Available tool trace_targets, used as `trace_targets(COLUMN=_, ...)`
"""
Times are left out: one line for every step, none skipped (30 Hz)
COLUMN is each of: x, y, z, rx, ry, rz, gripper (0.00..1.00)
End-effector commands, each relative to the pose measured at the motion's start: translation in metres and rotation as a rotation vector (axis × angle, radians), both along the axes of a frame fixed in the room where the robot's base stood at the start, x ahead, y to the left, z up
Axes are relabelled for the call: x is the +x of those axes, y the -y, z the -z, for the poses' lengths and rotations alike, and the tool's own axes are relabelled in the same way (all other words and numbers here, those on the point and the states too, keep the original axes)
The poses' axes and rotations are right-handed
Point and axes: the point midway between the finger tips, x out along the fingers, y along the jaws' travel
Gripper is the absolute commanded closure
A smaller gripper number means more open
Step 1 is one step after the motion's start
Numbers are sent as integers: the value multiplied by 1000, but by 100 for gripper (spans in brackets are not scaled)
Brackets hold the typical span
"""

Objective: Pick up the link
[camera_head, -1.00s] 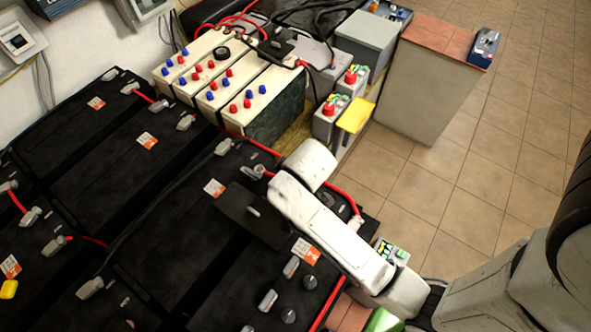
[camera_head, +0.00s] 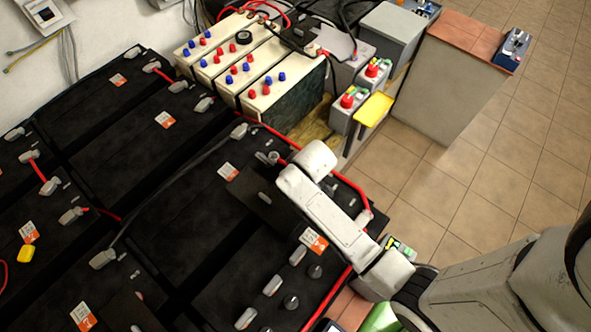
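I cannot tell for sure which piece is the link. Several grey metal connector pieces lie on the black batteries, such as one (camera_head: 274,285) on the near right battery and another (camera_head: 103,259) further left. A small metal piece (camera_head: 265,198) lies on a dark flat plate (camera_head: 285,220) beside my arm. My white arm reaches from the lower right over the right-hand battery (camera_head: 195,227). Its rounded end is above the battery's far right part. My gripper's fingers do not show, and the arm hides what is under it.
White batteries with red and blue caps (camera_head: 258,68) stand at the back. A yellow-topped piece (camera_head: 374,109) and a grey cabinet with a brick-red top (camera_head: 466,32) stand at the right. Red cables run along the battery edges. Tiled floor (camera_head: 480,190) is open at the right.

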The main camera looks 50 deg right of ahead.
Motion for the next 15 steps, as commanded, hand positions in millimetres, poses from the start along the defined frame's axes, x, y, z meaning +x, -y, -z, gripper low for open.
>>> trace_targets(x=0, y=0, z=0, rx=0, ry=0, rz=0, gripper=54)
trace_targets(x=0, y=0, z=0, rx=0, ry=0, rz=0, gripper=54)
trace_targets(x=0, y=0, z=0, rx=0, ry=1, rz=0, gripper=54)
trace_targets(x=0, y=0, z=0, rx=0, ry=0, rz=0, gripper=54)
trace_targets(x=0, y=0, z=0, rx=0, ry=0, rz=0, gripper=54)
trace_targets(x=0, y=0, z=0, rx=0, ry=0, rz=0, gripper=57)
trace_targets(x=0, y=0, z=0, rx=0, ry=0, rz=0, gripper=60)
trace_targets(x=0, y=0, z=0, rx=0, ry=0, rz=0, gripper=63)
trace_targets(x=0, y=0, z=0, rx=0, ry=0, rz=0, gripper=66)
trace_targets(x=0, y=0, z=0, rx=0, ry=0, rz=0, gripper=69)
trace_targets(x=0, y=0, z=0, rx=0, ry=0, rz=0, gripper=72)
trace_targets(x=0, y=0, z=0, rx=0, ry=0, rz=0, gripper=76)
trace_targets(x=0, y=0, z=0, rx=0, ry=0, rz=0, gripper=79)
trace_targets(x=0, y=0, z=0, rx=0, ry=0, rz=0, gripper=82)
trace_targets(x=0, y=0, z=0, rx=0, ry=0, rz=0, gripper=86)
